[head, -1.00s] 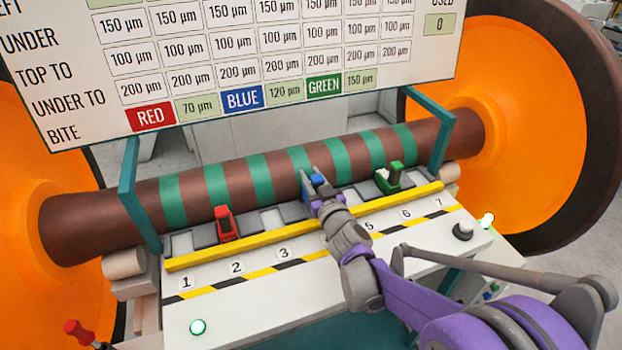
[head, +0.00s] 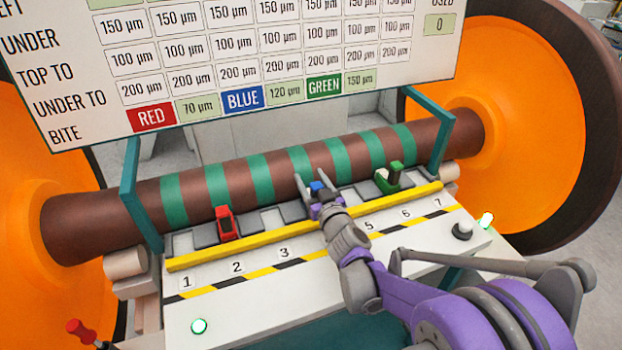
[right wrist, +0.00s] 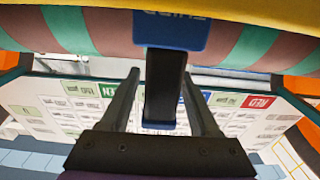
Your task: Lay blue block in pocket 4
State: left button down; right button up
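The blue block (head: 318,187) is at the fourth pocket of the rack, behind the yellow rail, partly hidden by my right gripper (head: 313,184). The printed 4 is covered by my arm. In the right wrist view the block (right wrist: 172,32) shows a blue end and a dark middle. It stands between the two fingers of my right gripper (right wrist: 163,95), with a gap on each side. The fingers are open. Whether the block rests fully on the pocket floor cannot be seen. My left gripper is not in view.
A red block (head: 225,224) sits at pocket 2 and a green block (head: 389,178) near pocket 6. The yellow rail (head: 220,254) runs in front of the pockets. The striped axle (head: 232,183) lies close behind, between teal posts and orange wheels. A board (head: 250,60) hangs above.

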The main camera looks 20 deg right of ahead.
jog(key=shift+r, duration=0.4)
jog(key=s, duration=1.2)
jog(key=shift+a+r, duration=0.2)
jog(key=shift+a, duration=0.15)
dwell(0.4)
